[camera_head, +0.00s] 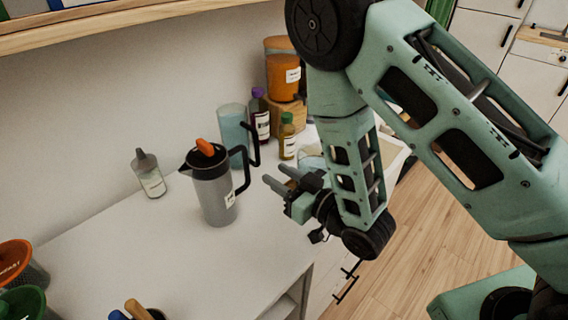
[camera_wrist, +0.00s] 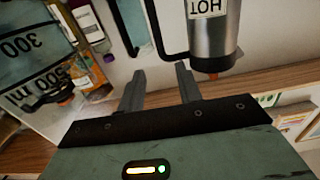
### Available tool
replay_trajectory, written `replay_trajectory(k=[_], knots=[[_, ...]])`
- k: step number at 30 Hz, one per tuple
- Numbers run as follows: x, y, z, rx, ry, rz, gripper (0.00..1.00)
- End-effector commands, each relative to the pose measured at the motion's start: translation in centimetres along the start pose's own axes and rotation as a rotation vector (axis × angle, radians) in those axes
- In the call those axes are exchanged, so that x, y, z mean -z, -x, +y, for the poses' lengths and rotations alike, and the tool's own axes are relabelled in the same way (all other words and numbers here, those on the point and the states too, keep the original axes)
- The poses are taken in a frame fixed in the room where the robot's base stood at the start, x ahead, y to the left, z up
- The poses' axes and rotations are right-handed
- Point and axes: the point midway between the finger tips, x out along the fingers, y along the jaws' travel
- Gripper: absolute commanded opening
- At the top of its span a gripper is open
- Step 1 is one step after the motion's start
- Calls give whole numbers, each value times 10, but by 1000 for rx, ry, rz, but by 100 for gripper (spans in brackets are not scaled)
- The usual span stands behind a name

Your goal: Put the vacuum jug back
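The vacuum jug (camera_head: 218,198) stands upright on the white counter, with a grey body, black top, orange knob and black handle on its right. In the wrist view the steel jug (camera_wrist: 213,35) shows at the top right with a "HOT" label, and its black handle (camera_wrist: 166,46) faces my gripper. My gripper (camera_head: 276,175) is open and empty, to the right of the jug's handle and apart from it. In the wrist view the two fingers of my gripper (camera_wrist: 160,84) are spread, with the handle beyond them.
A translucent blue measuring jug (camera_head: 233,128) stands close behind, beside a purple-capped bottle (camera_head: 260,118) and a green-capped bottle (camera_head: 287,138). Orange canisters (camera_head: 284,78) stand farther back. A grey-capped squeeze bottle (camera_head: 149,175) is left. The counter (camera_head: 160,245) in front is mostly clear.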

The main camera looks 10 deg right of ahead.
Motion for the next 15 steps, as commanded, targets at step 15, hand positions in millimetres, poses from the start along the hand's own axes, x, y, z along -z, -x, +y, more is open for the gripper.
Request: replay_trajectory(k=[15], knots=[[4,-14,-8,-30,-35,-225,35]])
